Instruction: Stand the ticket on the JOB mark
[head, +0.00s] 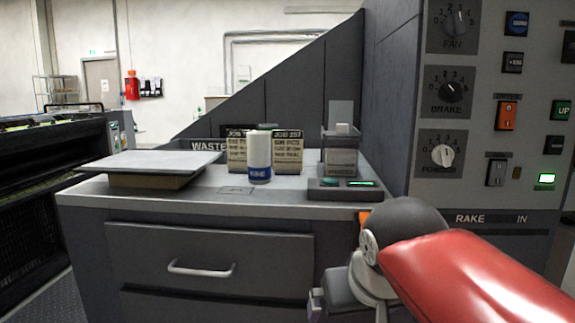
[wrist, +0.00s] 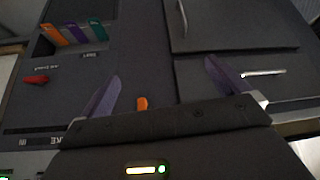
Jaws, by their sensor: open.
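Two tan cards printed with a JOB heading stand on the counter in the head view: a left ticket (head: 237,152) and a right ticket (head: 288,154). A white and blue cylinder (head: 259,158) stands in front of them and hides part of both. A small outlined mark (head: 236,190) lies on the counter top; its lettering is too small to read. My gripper is low in front of the cabinet, mostly out of the head view. In the wrist view my gripper (wrist: 165,87) is open, its purple fingers wide apart with nothing held between them.
A flat light board (head: 150,160) covers the counter's left. A clear-sided holder (head: 341,152) and a dark pad with green lights (head: 342,188) stand at the right. A control panel (head: 440,190) rises beyond. The wrist view shows a slot with orange, purple and teal pieces (wrist: 76,30).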

